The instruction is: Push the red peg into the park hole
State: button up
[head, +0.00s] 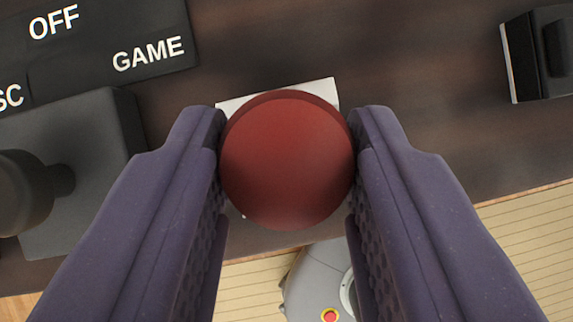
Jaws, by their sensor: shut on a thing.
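The red peg (288,160) is in the middle of the head view, seen from above as a round red end. My gripper (287,128) has its two purple fingers on either side of the peg and is shut on it. The peg covers most of a white patch (318,92) on the dark brown surface behind it. I cannot make out the park hole; the peg and fingers hide what lies below.
A dark block with a round knob (25,190) stands at the left. A black panel lettered OFF and GAME (100,75) lies at the upper left. A black fitting (540,55) sits at the upper right. Light slatted boards (525,245) show past the dark surface's edge.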

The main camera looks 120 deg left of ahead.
jog(key=shift+f+b, duration=0.55)
jog(key=shift+f, duration=0.15)
jog(key=o, duration=1.1)
jog(key=shift+r, duration=0.1)
jog(key=p+v, duration=0.3)
jog(key=v, duration=0.4)
jog(key=shift+a+r, duration=0.15)
jog(key=shift+r, duration=0.15)
jog(key=shift+s, duration=0.15)
